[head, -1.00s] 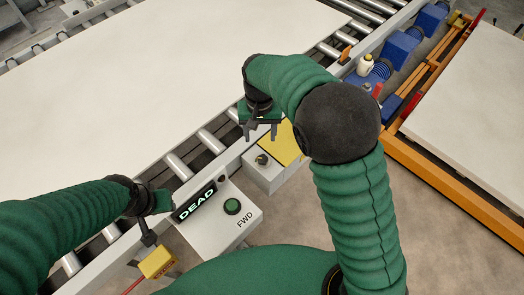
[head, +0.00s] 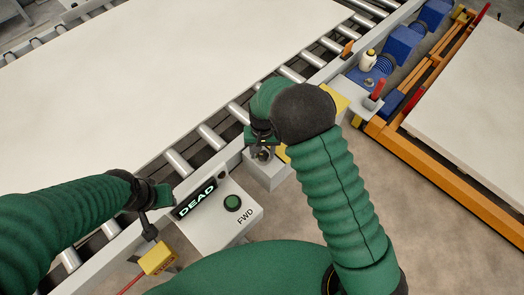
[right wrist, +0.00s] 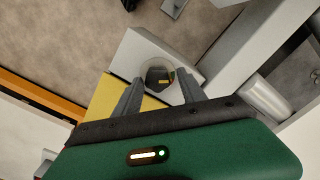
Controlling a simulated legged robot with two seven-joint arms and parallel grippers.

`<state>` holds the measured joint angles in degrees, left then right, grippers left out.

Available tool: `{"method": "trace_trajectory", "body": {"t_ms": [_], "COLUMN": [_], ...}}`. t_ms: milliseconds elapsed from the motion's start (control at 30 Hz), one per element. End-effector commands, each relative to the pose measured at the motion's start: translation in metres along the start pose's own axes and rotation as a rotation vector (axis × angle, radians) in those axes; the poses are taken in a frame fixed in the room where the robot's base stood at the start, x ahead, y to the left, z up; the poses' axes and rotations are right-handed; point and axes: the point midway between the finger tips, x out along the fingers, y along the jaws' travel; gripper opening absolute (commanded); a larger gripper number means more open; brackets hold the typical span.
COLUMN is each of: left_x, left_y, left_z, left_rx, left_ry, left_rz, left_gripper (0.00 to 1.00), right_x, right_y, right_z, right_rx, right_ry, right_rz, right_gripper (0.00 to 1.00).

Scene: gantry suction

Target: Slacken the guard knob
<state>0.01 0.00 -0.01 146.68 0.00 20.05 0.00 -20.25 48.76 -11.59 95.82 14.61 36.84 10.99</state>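The guard knob (head: 262,157) is a small round knob on top of a light grey box, partly hidden by my right gripper in the head view. In the right wrist view the knob (right wrist: 157,72) is a grey disc with a dark middle. My right gripper (head: 262,144) is over the box; its fingers (right wrist: 159,88) are open, one toward each side of the knob. I cannot tell whether they touch it. My left gripper (head: 148,218) is by the control box, above a yellow block (head: 158,258) with a red cable; whether its fingers are shut is unclear.
The control box (head: 214,228) has a green button and a display reading DEAD. A roller conveyor (head: 210,136) carries a large pale board (head: 140,80). A yellow panel (head: 338,100) lies beside the grey box. An orange frame (head: 440,170) stands at right, with open floor before it.

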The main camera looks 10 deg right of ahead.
Motion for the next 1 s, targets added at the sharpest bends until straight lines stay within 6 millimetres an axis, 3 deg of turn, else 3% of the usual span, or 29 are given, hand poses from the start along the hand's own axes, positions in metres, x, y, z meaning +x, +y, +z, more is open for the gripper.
{"method": "trace_trajectory", "body": {"t_ms": [33,333,667,1000], "left_x": [0.0000,0.0000,-0.0013,-0.0069], "left_y": [0.0001,0.0002,0.0001,0.0001], "left_z": [0.0000,0.0000,-0.0003,-0.0016], "left_rx": [0.000,0.001,0.000,0.001], "left_ry": [0.000,0.000,0.000,0.000], "left_rz": [0.000,0.000,0.000,0.000], "left_gripper": [0.36,0.36,0.36,0.36], "right_x": [-0.0001,-0.0003,-0.0008,-0.0018], "right_y": [0.0005,0.0004,-0.0002,-0.0008], "right_z": [-0.0001,-0.0003,-0.0004,-0.0010], "right_rx": [0.001,0.001,-0.034,-0.237], "right_ry": [0.000,0.000,0.000,0.001], "right_rz": [0.000,0.002,0.001,0.000], "right_gripper": [0.40,0.01,0.00,0.00]}}
